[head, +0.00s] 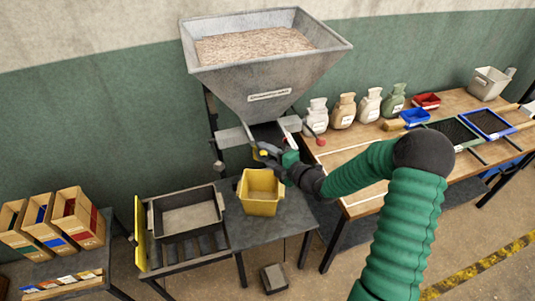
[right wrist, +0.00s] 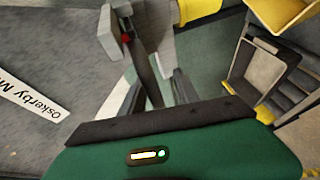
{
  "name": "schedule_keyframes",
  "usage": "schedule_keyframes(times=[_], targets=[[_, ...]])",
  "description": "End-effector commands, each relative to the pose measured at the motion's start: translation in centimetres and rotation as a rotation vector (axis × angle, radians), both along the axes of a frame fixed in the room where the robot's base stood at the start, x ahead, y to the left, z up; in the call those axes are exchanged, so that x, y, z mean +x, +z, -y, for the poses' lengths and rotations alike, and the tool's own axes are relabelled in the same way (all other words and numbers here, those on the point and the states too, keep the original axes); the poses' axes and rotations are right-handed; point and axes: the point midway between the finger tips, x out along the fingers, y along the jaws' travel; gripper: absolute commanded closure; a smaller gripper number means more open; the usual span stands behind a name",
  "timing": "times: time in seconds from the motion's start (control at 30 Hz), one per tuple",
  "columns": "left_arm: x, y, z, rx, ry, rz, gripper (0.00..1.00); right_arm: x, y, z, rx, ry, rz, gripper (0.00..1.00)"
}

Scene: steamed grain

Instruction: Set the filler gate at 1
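The filler is a large grey hopper (head: 265,75) full of pale grain. Its gate parts sit below the funnel, partly hidden by my right gripper. In the right wrist view, a grey bar (right wrist: 148,70) with a small red mark runs down between the fingers, and a yellow cylindrical part (right wrist: 197,9) shows above. My right gripper (head: 262,150) is under the hopper outlet; in its wrist view the fingers (right wrist: 158,88) stand apart. I cannot tell whether they touch the bar. No gate numbers are readable. My left gripper is out of view.
A yellow bin (head: 260,193) stands below the outlet, with a dark tray (head: 187,212) to its left. Sacks (head: 343,111) and blue and red bins line the right workbench (head: 345,155). Boxes (head: 78,217) stand at lower left. A grey block (head: 274,278) lies on the floor.

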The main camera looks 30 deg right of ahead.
Motion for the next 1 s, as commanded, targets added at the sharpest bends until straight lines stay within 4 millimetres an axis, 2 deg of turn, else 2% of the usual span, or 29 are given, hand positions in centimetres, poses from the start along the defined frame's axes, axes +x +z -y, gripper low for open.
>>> schedule_keyframes(times=[0.43, 0.57, 0.67, 1.0], targets=[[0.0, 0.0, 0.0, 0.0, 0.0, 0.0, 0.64, -0.1, 0.1, 0.3, 0.0, -0.003, 0.002, 0.66], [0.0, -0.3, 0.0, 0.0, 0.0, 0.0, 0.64, -0.9, 0.3, 0.5, -0.003, -0.005, 0.004, 0.66], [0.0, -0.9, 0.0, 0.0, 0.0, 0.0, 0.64, -2.9, 0.5, 0.8, -0.004, -0.006, 0.003, 0.66], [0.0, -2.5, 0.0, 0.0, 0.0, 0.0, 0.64, -12.4, 2.4, 2.5, -0.004, -0.007, 0.002, 0.66]])
